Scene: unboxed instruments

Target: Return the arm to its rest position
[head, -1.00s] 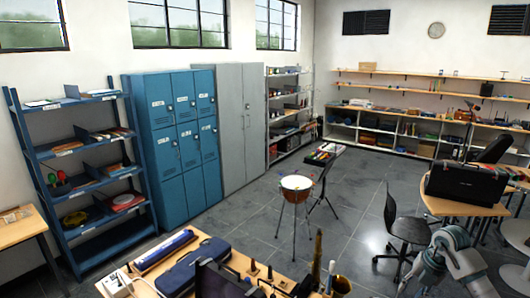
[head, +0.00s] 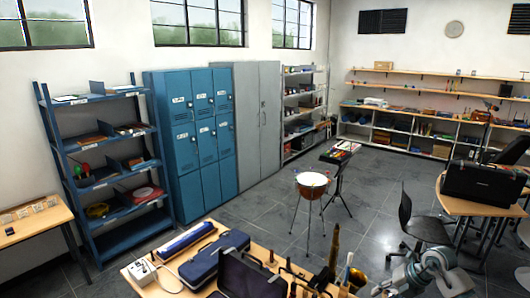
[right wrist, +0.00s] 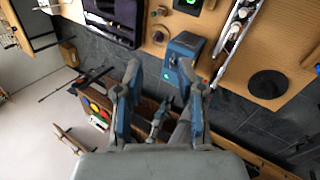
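Part of my right arm (head: 432,272) shows at the lower right of the head view, beyond the right end of the instrument table. In the right wrist view my right gripper (right wrist: 158,72) has its two fingers spread apart, with nothing held between them. Its right finger overlaps a small blue box (right wrist: 186,46) with a green light in the picture; I cannot tell whether they touch. My left gripper is in neither view.
The wooden table (head: 258,249) holds a blue case (head: 213,258), an open dark case (head: 245,278) and upright instruments. A drum (head: 311,184) on a stand is behind it. An office chair (head: 424,225) and a desk with a black case (head: 482,184) stand right. Grey floor lies between.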

